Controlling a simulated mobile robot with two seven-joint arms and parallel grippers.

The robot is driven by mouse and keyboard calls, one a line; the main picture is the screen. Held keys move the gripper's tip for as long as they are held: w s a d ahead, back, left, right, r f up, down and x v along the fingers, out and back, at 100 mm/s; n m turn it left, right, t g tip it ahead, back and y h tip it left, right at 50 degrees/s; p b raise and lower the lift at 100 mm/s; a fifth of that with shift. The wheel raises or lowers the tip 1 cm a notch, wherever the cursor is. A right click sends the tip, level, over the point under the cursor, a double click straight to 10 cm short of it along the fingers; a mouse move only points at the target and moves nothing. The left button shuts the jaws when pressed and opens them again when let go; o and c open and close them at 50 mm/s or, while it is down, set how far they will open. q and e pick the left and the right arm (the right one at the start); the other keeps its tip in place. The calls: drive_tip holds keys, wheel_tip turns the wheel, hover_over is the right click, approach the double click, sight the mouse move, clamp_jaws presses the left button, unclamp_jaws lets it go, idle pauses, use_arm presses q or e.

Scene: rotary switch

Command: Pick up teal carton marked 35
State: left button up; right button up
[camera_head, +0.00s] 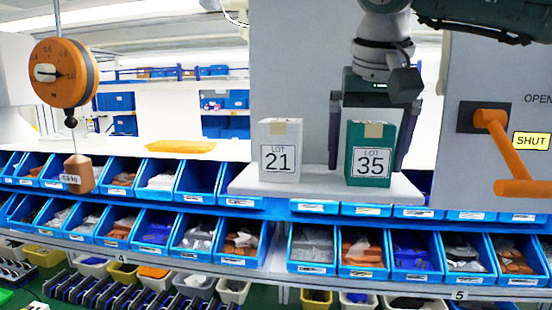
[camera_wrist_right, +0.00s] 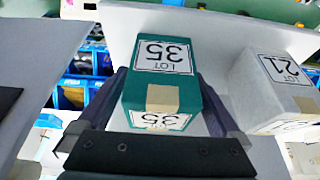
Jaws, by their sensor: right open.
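The teal carton marked LOT 35 (camera_head: 369,155) stands upright on a pale grey shelf (camera_head: 320,190), its label facing me. My right gripper (camera_head: 370,150) is open and comes down from above, with one dark finger on each side of this carton. In the head view a gap shows between the left finger and the carton. In the right wrist view the teal carton (camera_wrist_right: 162,85) lies between the two fingers (camera_wrist_right: 163,100); I cannot tell whether either touches it. My left gripper is in neither view.
A white carton marked LOT 21 (camera_head: 281,150) stands on the same shelf, left of the teal one. An orange lever (camera_head: 505,150) with a SHUT sign (camera_head: 531,140) is at the right. A hanging dial scale (camera_head: 64,73) is at the left. Blue bins (camera_head: 310,250) fill the racks below.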

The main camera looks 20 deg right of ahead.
drive_tip(key=c, duration=1.4)
drive_tip(key=shift+r, duration=0.1)
drive_tip(key=shift+c, duration=0.4)
drive_tip(key=shift+r, duration=0.1)
